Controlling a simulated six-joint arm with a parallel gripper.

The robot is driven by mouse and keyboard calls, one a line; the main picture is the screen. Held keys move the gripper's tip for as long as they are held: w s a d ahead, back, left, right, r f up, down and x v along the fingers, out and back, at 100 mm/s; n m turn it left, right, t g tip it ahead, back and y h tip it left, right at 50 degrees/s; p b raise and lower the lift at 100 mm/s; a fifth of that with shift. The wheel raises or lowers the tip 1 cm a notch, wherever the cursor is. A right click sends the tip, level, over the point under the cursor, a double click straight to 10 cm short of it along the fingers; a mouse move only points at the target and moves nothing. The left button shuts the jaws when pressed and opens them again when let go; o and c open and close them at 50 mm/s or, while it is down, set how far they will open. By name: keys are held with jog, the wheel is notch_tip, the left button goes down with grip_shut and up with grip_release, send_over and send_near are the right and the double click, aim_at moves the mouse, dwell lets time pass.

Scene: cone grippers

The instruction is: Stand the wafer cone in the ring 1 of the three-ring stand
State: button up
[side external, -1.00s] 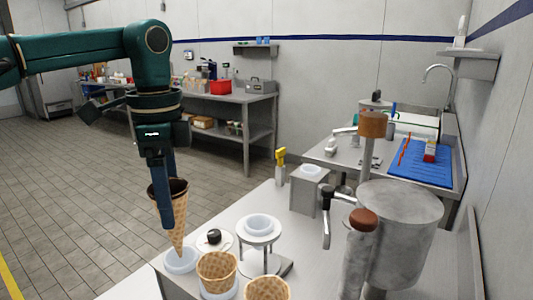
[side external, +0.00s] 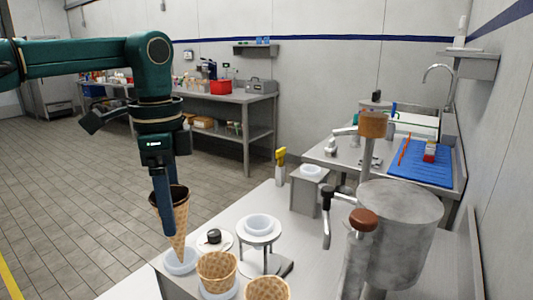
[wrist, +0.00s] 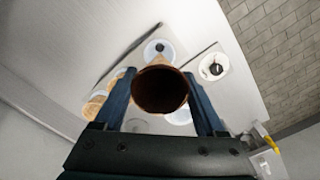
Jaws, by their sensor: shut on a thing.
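My gripper (side external: 168,228) is shut on the wafer cone (side external: 182,222), which points tip down with its open mouth up. In the side view the cone's tip is at the leftmost white ring (side external: 181,267) of the row at the bench's front; I cannot tell how deep it sits. In the wrist view I look into the cone's dark mouth (wrist: 160,90) between my two fingers, and a white ring (wrist: 160,47) shows beyond it. Two other wafer pieces (side external: 217,269) (side external: 267,289) stand to the right in the row; the nearest is cut off by the picture's edge.
A raised stand with a white bowl (side external: 258,226) is right of the cone. Behind the row lies a white plate with a small black-topped thing (side external: 214,238). A grey block (side external: 309,192) and a large metal drum (side external: 400,230) are farther right.

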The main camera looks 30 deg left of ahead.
aim_at(182, 262)
jog(key=shift+f, duration=4.15)
jog(key=o, duration=0.8)
jog(key=shift+r, duration=2.55)
jog(key=shift+r, duration=0.15)
jog(key=shift+t, duration=0.8)
jog(key=s+r, duration=0.2)
jog(key=r, duration=0.1)
jog(key=shift+s+a, duration=0.15)
jog(key=shift+s, duration=0.15)
jog(key=s+f+n+t, duration=0.4)
jog(key=s+n, duration=0.4)
jog(key=n, duration=0.1)
jog(key=shift+s+a+f, duration=0.25)
jog(key=shift+s+f, duration=0.05)
